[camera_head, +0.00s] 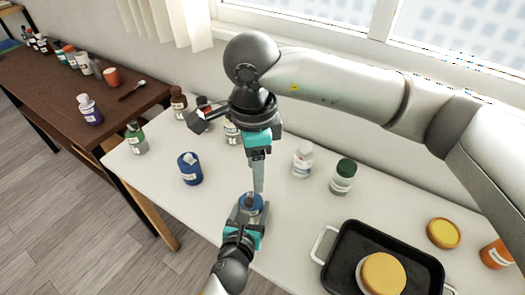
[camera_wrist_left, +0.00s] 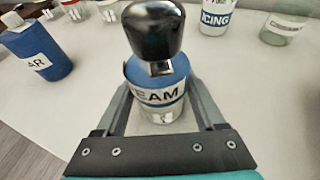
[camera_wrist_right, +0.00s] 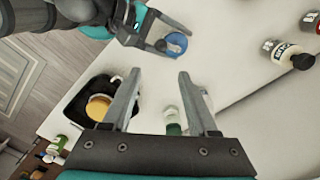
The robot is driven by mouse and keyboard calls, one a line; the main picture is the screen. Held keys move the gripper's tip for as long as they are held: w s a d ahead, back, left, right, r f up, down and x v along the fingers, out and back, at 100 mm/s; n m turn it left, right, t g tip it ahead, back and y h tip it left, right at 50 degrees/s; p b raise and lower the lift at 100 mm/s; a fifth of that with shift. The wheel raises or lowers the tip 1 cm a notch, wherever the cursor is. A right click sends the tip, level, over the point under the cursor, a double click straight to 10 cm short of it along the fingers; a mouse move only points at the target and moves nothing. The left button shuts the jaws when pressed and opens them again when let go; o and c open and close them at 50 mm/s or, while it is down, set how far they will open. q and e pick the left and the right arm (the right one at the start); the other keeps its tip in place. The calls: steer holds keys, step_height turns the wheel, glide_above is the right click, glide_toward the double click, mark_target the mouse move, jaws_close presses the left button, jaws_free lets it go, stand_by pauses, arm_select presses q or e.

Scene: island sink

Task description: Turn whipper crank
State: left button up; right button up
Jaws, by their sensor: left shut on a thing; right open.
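The whipper is a jar with a blue top (camera_head: 250,203) and a label ending in "EAM" (camera_wrist_left: 158,94). Its glossy black crank knob (camera_wrist_left: 153,30) stands above the top in the left wrist view. My left gripper (camera_head: 246,216) is shut around the jar, a finger on each side. The jar is upright on the white table. My right gripper (camera_head: 258,184) points down just above the jar in the head view. Its two fingers are apart and empty in the right wrist view (camera_wrist_right: 155,85). The crank is hard to make out in the head view.
A blue bottle (camera_head: 190,170), a white bottle (camera_head: 302,160) and a green-capped jar (camera_head: 343,177) stand around on the white table. A black tray (camera_head: 345,235) with a yellow-lidded container lies to the right. A brown table (camera_head: 60,110) stands at left.

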step_height(320, 180, down, 9)
steer(key=m, duration=0.5)
step_height(320, 180, up, 12)
steer(key=w+d+n, duration=0.1)
steer(key=n, duration=0.4)
steer(key=shift+d, duration=0.2)
stand_by(0.5)
steer(key=shift+f, duration=0.1)
stand_by(0.3)
